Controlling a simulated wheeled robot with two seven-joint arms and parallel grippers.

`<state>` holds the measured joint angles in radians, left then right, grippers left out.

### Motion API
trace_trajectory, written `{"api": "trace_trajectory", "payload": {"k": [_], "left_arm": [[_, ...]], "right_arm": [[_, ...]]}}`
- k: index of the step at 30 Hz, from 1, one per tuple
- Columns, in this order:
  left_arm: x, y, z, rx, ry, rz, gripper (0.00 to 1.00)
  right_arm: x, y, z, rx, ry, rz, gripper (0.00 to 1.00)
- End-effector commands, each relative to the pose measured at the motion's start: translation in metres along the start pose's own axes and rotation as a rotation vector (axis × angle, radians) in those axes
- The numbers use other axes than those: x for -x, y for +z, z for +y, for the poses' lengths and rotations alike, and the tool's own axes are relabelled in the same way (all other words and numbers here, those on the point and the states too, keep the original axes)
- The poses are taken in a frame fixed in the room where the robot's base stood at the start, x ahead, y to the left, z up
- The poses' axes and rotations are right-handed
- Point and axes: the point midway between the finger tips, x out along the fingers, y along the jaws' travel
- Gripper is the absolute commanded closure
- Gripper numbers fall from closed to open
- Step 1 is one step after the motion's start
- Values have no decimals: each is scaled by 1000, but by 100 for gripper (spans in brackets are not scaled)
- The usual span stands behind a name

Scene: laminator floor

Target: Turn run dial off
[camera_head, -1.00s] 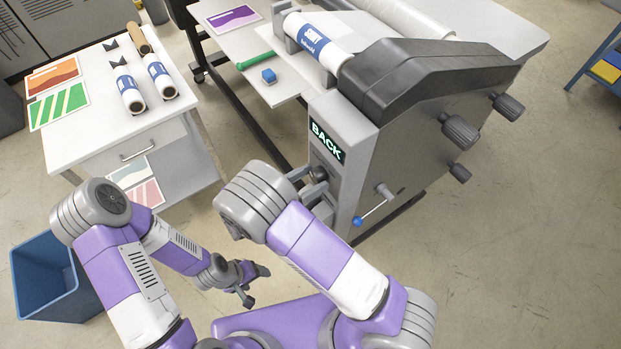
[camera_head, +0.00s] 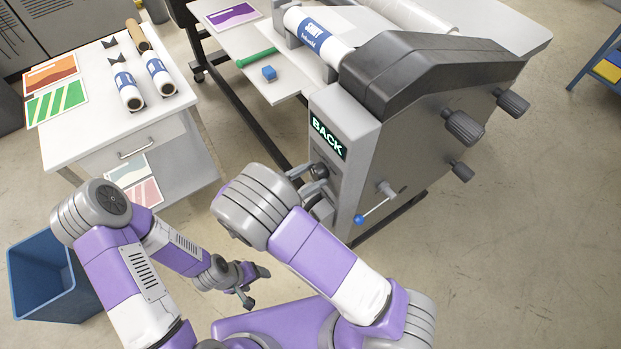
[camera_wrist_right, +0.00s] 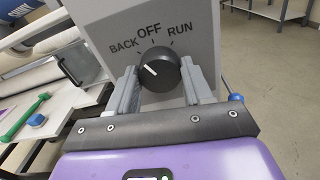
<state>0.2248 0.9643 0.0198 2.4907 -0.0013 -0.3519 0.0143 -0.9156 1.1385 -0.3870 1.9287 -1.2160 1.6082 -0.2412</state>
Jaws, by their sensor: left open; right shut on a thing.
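The run dial (camera_wrist_right: 160,68) is a round black knob on the grey front panel of the laminator (camera_head: 400,130). Its white mark tilts up and left, toward the BACK label and off the OFF label above. In the head view the dial (camera_head: 319,171) is partly covered by my right gripper (camera_head: 314,180). In the right wrist view my right gripper (camera_wrist_right: 160,76) has one finger on each side of the dial and is shut on it. The display (camera_head: 327,136) above the dial reads BACK in green. My left gripper (camera_head: 257,283) is open and empty, low over the floor.
A lever with a blue knob (camera_head: 359,219) sticks out right of the dial. A white cabinet (camera_head: 75,136) with rolls and prints stands at the left, with a blue bin (camera_head: 40,280) below. A green-handled tool (camera_head: 257,57) and blue block (camera_head: 269,73) lie on the laminator's tray.

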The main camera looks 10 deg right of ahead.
Motion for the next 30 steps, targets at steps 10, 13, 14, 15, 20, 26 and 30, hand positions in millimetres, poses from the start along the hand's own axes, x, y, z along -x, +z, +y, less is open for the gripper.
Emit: {"api": "trace_trajectory", "payload": {"k": [10,13,14,15,20,26,30], "left_arm": [[-22,-1,-8,0,0,0,28],[-26,-1,-10,0,0,0,28],[-27,-1,-10,0,0,0,28],[-28,-1,-11,0,0,0,28],[-32,-1,-12,0,0,0,28],[-34,-2,-13,0,0,0,28],[-34,-2,-13,0,0,0,28]], "right_arm": [[0,-2,0,-282,0,0,80],[0,-2,0,-344,-1,1,80],[0,-2,0,-360,0,1,80],[0,-2,0,-381,0,1,80],[0,-1,0,-441,0,0,80],[0,0,0,-476,0,0,80],[0,0,0,-483,0,-1,80]]}}
